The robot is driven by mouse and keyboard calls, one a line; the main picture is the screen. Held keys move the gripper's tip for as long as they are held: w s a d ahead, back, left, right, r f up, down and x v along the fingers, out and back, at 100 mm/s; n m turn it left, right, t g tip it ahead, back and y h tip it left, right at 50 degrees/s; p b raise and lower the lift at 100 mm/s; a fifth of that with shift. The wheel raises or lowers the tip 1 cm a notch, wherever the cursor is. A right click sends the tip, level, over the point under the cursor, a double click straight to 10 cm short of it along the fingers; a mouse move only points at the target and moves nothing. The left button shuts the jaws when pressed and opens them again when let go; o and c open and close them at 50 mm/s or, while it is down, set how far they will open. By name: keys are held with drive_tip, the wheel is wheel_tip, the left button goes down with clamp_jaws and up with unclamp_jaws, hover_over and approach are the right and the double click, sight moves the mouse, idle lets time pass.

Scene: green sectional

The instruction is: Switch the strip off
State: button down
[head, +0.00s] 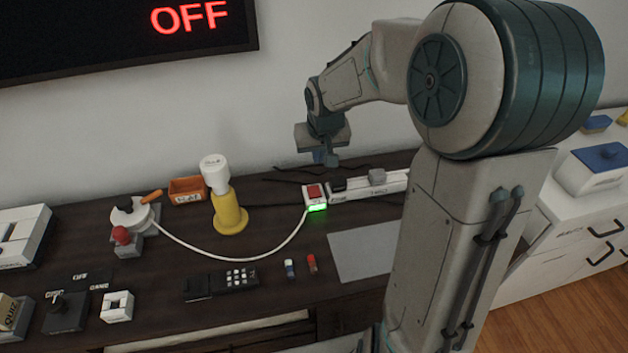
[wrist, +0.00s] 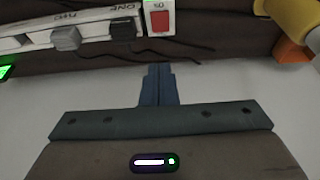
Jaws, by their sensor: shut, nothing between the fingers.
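The white power strip (head: 368,187) lies on the dark counter near the wall. At its left end is a white block with a red switch (head: 314,191), and a green light (head: 317,208) glows at the block's front. In the wrist view the red switch (wrist: 160,22) is near the top edge, beside the strip (wrist: 95,28). I cannot tell which way the switch is pressed. My gripper (head: 331,158) is shut and empty, above and behind the strip, apart from the switch. Its closed fingers (wrist: 158,75) show in the wrist view.
A grey block (head: 377,176) sits on the strip. A white cable runs from the switch block to a round device (head: 131,213). The wall screen (head: 120,35) reads OFF. A grey mat (head: 365,252) lies in front.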

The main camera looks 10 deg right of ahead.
drive_tip(key=shift+f, duration=0.1)
drive_tip(key=b, duration=0.2)
approach(314, 187)
drive_tip(key=x, duration=0.5)
drive_tip(key=shift+x, duration=0.8)
drive_tip(key=shift+s, duration=0.1)
